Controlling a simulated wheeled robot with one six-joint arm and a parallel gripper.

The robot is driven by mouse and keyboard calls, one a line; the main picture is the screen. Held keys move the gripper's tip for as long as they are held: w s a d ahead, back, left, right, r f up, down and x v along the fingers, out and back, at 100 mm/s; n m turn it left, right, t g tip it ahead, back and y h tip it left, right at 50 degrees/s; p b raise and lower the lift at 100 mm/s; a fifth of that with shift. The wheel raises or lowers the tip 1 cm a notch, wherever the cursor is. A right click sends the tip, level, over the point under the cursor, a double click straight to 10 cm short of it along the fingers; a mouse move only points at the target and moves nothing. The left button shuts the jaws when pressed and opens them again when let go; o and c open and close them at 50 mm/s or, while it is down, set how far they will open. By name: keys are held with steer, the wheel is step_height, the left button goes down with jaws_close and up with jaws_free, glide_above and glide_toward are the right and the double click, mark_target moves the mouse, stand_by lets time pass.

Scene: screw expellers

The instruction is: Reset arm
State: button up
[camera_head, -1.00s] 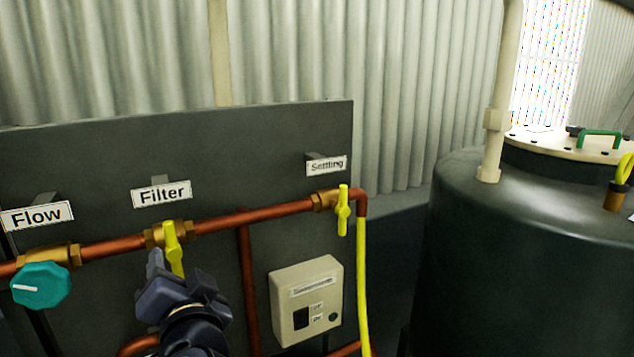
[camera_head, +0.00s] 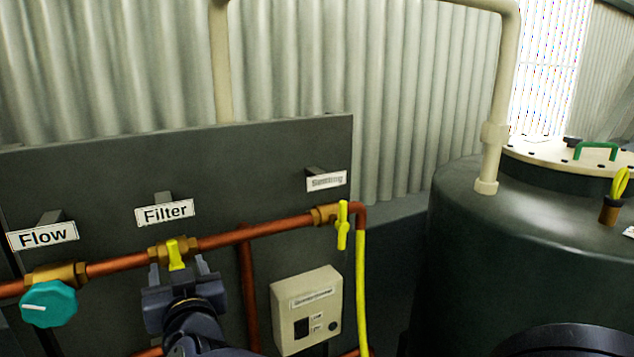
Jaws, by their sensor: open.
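My gripper (camera_head: 179,270) is in the lower left of the head view, in front of the panel and just below the Filter valve. Its two dark fingers are apart and point up toward the pipe, one on each side of the yellow Filter valve handle (camera_head: 175,254). I cannot tell whether they touch it. The handle's lower end is close to the gripper's body. My dark arm runs down out of the bottom of the picture.
The dark panel (camera_head: 100,180) carries a copper pipe (camera_head: 275,229), a teal Flow knob (camera_head: 48,304), a yellow Settling valve handle (camera_head: 343,225) and a beige switch box (camera_head: 306,308). A large dark tank (camera_head: 500,260) stands at right. A yellow hose (camera_head: 363,290) hangs between them.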

steer(key=n+p, duration=0.1)
steer(key=n, duration=0.3)
steer(key=shift+r+n+p, duration=0.1)
steer(key=shift+n+p, duration=0.25)
steer(key=shift+n, duration=0.05)
steer(key=n+p, duration=0.1)
steer(key=n, duration=0.3)
steer(key=shift+n, duration=0.4)
steer(key=shift+s+d, duration=0.2)
steer(key=shift+s, duration=0.15)
